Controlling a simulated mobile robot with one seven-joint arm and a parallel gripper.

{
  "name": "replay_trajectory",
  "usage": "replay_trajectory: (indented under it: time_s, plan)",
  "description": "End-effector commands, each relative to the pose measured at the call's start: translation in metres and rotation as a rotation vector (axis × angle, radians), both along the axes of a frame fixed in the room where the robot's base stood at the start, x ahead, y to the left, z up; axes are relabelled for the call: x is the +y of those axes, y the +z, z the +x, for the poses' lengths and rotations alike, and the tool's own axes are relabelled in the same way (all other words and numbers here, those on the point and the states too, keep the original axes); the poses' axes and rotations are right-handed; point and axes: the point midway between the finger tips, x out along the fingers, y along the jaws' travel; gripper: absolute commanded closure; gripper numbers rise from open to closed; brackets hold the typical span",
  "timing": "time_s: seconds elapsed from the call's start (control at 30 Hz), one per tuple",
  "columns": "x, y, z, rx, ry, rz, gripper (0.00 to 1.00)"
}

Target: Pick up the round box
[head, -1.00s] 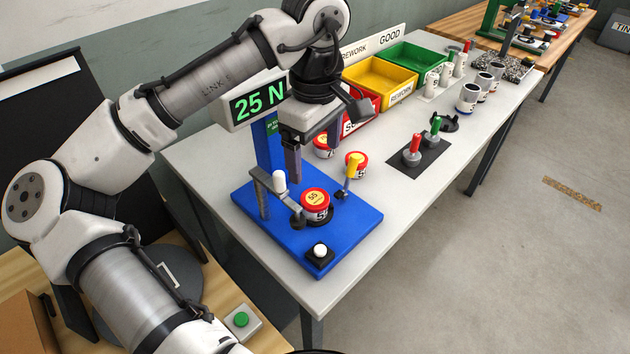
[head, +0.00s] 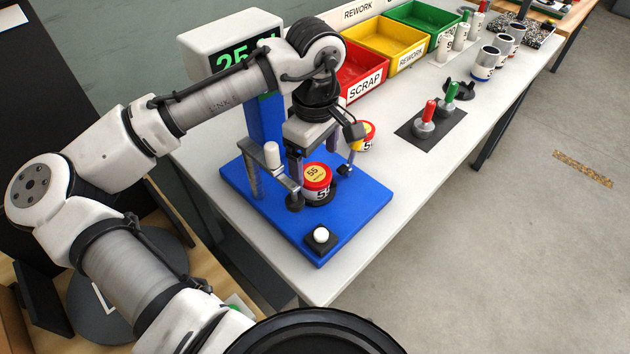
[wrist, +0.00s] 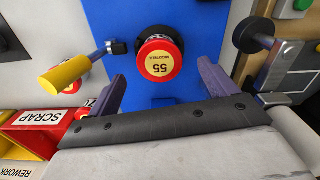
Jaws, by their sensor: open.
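The round box (head: 318,177) has a red lid with a yellow label reading 55. It stands upright on the blue base (head: 352,205) of the test stand; its lid also shows in the wrist view (wrist: 158,62). My gripper (head: 316,166) is open just above and behind the box. In the wrist view my two purple fingers (wrist: 164,84) reach toward either side of the lid, with clear gaps and no contact seen. The lower part of the box is partly hidden in the head view.
A lever arm with a white knob (head: 271,155) stands left of the box. A yellow-handled clamp (wrist: 66,74) stands on its other side. Another round box (head: 367,134) is behind the stand. Red (head: 362,70), yellow and green bins line the back. The table's front right is clear.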

Motion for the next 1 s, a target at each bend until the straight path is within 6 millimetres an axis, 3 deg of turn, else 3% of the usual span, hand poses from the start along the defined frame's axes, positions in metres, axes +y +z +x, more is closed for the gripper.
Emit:
replay_trajectory:
  time_s: [0.4, 0.7, 1.0]
  plan:
    - [0.001, -0.047, 0.001, 0.001, -0.001, 0.0, 0.15]
    - [0.001, -0.053, 0.001, 0.0, -0.001, -0.001, 0.15]
    - [0.001, -0.053, 0.001, 0.001, -0.001, -0.001, 0.53]
